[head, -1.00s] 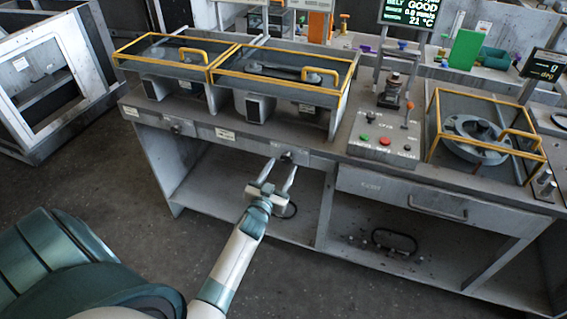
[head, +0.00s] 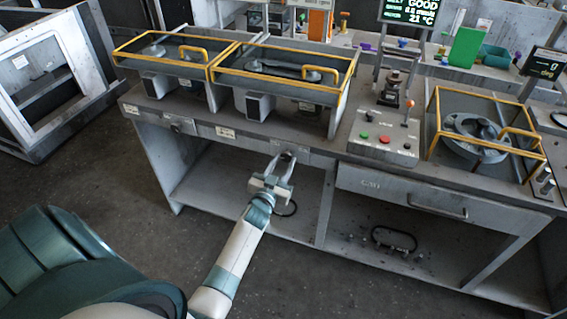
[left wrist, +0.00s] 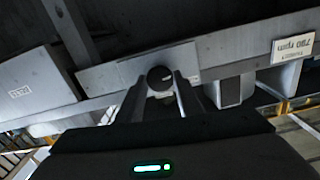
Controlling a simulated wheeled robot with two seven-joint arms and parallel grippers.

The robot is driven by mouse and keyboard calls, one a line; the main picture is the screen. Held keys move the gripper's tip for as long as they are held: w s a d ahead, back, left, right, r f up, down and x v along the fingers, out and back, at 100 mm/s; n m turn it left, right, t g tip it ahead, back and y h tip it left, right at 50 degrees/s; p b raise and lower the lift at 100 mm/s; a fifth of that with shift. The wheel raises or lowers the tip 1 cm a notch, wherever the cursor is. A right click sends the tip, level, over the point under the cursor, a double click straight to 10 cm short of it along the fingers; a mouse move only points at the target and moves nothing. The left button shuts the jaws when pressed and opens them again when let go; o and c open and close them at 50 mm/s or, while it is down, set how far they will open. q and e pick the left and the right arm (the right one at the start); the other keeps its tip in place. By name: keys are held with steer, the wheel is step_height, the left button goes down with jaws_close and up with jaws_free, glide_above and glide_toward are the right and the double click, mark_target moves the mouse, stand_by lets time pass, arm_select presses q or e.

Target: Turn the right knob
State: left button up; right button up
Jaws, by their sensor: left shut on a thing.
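The right knob (head: 288,155) is a small dark knob on the bench's front rail, below the larger yellow-railed box. In the left wrist view the round black knob (left wrist: 160,77) stands on a light plate. My left gripper (head: 284,161) reaches up to it from below, with its two fingers on either side of the knob. It is shut on the knob, whose front face shows between the fingertips in the left wrist view. The fingers hide part of the knob's sides. My right gripper is not in view.
A left knob (head: 176,126) sits further left on the same rail. Two yellow-railed boxes (head: 240,66) and a control box with buttons (head: 383,142) stand on the bench. A drawer with a handle (head: 437,209) is to the right. The floor before the bench is clear.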

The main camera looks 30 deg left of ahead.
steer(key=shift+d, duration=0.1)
arm_select(q)
steer(key=o, duration=1.1)
steer(key=shift+c, duration=0.2)
steer(key=shift+s, duration=0.1)
steer(key=shift+s+d+f, duration=0.1)
steer(key=shift+s, duration=0.45)
steer(key=b+v, duration=0.3)
steer(key=v, duration=1.3)
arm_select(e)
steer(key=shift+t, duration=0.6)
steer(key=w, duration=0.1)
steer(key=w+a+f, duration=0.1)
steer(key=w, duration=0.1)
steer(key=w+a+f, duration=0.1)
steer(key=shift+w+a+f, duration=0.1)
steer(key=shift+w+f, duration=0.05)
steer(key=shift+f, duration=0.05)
